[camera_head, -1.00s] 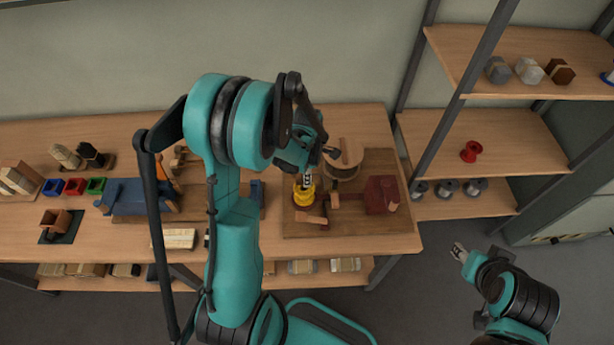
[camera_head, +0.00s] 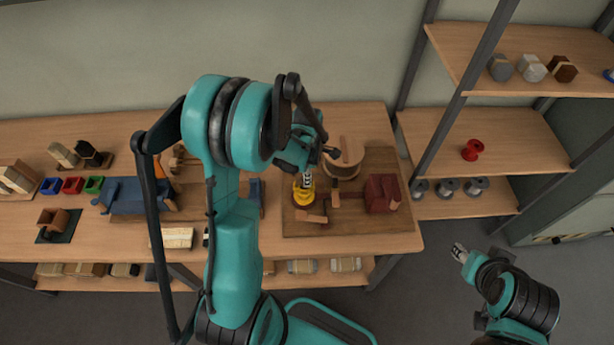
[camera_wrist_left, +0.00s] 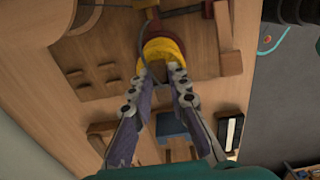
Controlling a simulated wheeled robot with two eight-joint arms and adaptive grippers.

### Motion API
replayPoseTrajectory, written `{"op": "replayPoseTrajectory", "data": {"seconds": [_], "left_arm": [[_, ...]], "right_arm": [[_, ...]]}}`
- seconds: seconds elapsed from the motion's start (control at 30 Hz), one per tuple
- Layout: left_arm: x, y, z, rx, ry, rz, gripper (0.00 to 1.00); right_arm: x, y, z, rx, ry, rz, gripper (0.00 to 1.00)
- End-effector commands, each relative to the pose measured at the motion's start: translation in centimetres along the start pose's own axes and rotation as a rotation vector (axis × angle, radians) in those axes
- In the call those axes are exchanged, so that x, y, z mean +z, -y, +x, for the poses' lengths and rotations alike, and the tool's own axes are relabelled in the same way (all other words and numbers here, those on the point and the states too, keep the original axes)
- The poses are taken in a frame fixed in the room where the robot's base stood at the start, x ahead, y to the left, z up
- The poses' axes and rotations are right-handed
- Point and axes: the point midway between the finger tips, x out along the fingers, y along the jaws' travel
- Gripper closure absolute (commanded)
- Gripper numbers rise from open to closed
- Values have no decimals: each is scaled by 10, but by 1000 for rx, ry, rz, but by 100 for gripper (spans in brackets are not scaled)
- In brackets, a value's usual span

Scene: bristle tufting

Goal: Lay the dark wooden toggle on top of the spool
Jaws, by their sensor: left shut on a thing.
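The yellow spool (camera_head: 302,196) stands on the brown work board, right of the middle of the bench. In the left wrist view the spool (camera_wrist_left: 163,47) lies just beyond my fingertips. My left gripper (camera_head: 308,179) is right above the spool, pointing down. Its fingers (camera_wrist_left: 160,75) close on a small brown piece (camera_wrist_left: 157,70), which looks like the dark wooden toggle. The fingers mostly hide it, and I cannot tell whether it touches the spool. My right gripper (camera_head: 459,253) hangs off the bench at the lower right, too small to read.
On the board (camera_head: 345,225), a dark red block (camera_head: 382,193), a round wooden piece (camera_head: 345,160) and a small wooden block (camera_head: 313,218) stand close to the spool. A blue thing (camera_head: 135,196) lies left of my arm. A red spool (camera_head: 472,150) sits on the right shelf.

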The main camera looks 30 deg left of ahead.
Motion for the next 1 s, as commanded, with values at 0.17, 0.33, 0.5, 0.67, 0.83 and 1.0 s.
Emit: {"op": "replayPoseTrajectory", "data": {"seconds": [0.17,0.33,0.5,0.67,0.83,1.0], "left_arm": [[0,0,0,0,0,0,96],[0,0,0,0,0,0,96],[0,0,0,0,0,0,96],[0,0,4,0,0,0,96],[0,0,10,0,0,0,96],[0,0,15,0,0,0,96]], "right_arm": [[1,0,2,0,0,0,60],[1,0,1,0,0,0,60],[1,0,2,0,0,0,60],[3,0,4,0,0,0,60],[7,0,9,0,0,0,60],[10,0,13,0,0,0,60]]}}
